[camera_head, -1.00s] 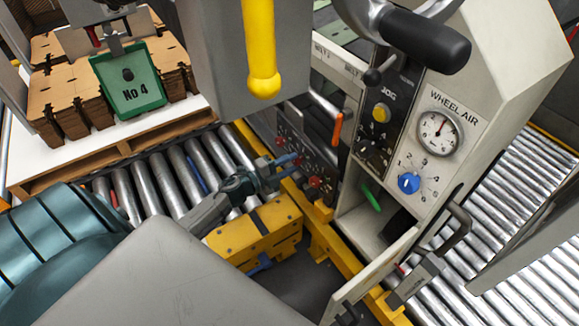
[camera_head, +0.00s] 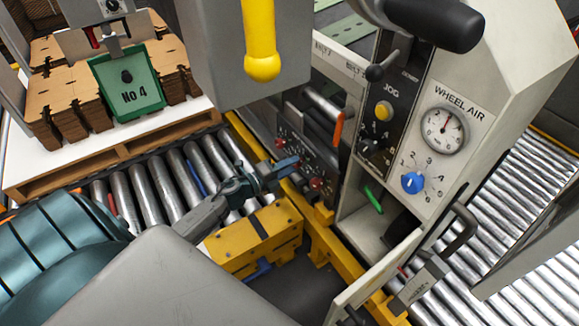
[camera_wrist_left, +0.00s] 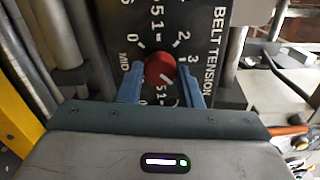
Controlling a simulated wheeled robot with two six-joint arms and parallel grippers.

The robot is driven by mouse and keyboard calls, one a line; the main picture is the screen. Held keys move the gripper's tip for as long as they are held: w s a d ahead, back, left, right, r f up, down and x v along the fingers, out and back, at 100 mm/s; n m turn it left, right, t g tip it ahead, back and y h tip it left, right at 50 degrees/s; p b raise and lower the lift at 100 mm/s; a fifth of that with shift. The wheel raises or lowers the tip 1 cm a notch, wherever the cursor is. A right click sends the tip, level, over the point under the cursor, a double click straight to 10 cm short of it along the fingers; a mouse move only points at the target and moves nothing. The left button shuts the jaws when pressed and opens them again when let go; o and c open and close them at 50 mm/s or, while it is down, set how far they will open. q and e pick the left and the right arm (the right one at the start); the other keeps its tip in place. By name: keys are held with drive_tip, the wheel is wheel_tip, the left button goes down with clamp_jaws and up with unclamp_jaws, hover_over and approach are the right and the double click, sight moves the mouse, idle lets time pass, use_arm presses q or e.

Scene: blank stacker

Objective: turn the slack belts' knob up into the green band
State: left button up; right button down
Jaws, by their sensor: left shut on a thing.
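My left gripper (camera_head: 284,168) reaches from the left to a dark control panel (camera_head: 308,166) beside the yellow frame. In the left wrist view its two blue fingers (camera_wrist_left: 160,88) are shut on a red knob (camera_wrist_left: 160,68), one on each side. The panel there reads BELT TENSION and MID, with dial numbers around the knob. A pale mark on the knob seems to point to the lower right. I cannot make out a green band. Other red knobs show in the head view, one above the fingers (camera_head: 280,143) and one below (camera_head: 316,184). My right gripper is not in view.
A yellow block (camera_head: 252,240) lies under my left forearm. A white cabinet with a WHEEL AIR gauge (camera_head: 442,130) and blue knob (camera_head: 412,183) stands to the right. A thick yellow post (camera_head: 261,45) hangs above. Rollers (camera_head: 150,190) run behind my arm.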

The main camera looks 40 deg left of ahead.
use_arm(q)
drive_tip(key=shift+f, duration=0.1)
drive_tip(key=o, duration=1)
drive_tip(key=shift+c, duration=0.2)
drive_tip(key=shift+s, duration=0.1)
drive_tip(key=v, duration=1)
drive_tip(key=shift+s+a+b, duration=0.15)
drive_tip(key=shift+s+b, duration=0.15)
drive_tip(key=shift+b, duration=0.05)
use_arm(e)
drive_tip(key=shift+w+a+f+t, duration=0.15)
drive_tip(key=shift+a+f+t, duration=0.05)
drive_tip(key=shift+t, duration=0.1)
